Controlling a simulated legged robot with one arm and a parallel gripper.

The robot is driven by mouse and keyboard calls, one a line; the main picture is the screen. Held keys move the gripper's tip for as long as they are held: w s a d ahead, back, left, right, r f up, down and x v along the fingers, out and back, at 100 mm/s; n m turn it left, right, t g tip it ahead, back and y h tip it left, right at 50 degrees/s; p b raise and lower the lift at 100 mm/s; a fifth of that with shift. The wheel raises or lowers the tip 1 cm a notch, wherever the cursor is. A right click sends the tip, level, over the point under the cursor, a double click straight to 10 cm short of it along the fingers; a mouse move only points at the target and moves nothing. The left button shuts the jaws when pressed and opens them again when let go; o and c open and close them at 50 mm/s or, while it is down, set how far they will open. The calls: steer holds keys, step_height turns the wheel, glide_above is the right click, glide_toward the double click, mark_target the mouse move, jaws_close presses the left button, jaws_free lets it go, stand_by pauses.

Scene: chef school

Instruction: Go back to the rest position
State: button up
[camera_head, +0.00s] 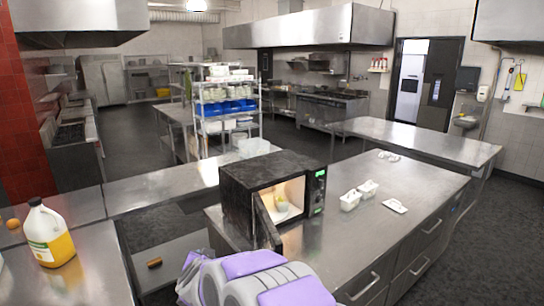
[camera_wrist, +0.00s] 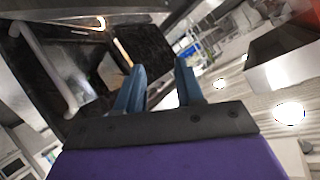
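My gripper (camera_wrist: 160,68) shows in the wrist view with its two blue fingers apart and nothing visible between them. In the head view, my purple and white arm is at the bottom centre, and the gripper's fingers cannot be made out. A black microwave (camera_head: 262,173) stands on the steel counter with its door (camera_head: 267,222) open and its inside lit. A pale dish with something yellow (camera_head: 282,204) sits inside. In the wrist view, a dark panel with a pale bar (camera_wrist: 45,65) lies beyond the fingers at the left; it looks like part of the microwave.
Small white containers (camera_head: 350,201) and a white lid (camera_head: 394,206) are on the counter (camera_head: 370,236) right of the microwave. A jug of yellow liquid (camera_head: 49,236) stands on the left counter. A shelf rack (camera_head: 228,110) stands behind. Open floor (camera_head: 520,240) lies at the right.

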steer(key=s+d+r+n+g+y, duration=0.3)
steer(key=s+d+r+g, duration=0.1)
steer(key=s, duration=0.5)
steer(key=s+d+f+g+h, duration=0.1)
steer(key=s+d+g+h, duration=0.1)
steer(key=s+d, duration=0.7)
steer(key=s+d+f+g+h, duration=0.1)
steer(key=s+d+g, duration=0.3)
steer(key=s+d, duration=0.6)
steer(key=s+d+f+g+h, duration=0.1)
steer(key=s+d+g+h, duration=0.2)
steer(key=s+d, duration=0.6)
steer(key=shift+s+d+g+b, duration=0.15)
steer(key=shift+s+g+b, duration=0.2)
steer(key=shift+s, duration=4.9)
steer(key=shift+d, duration=0.1)
steer(key=shift+d, duration=0.35)
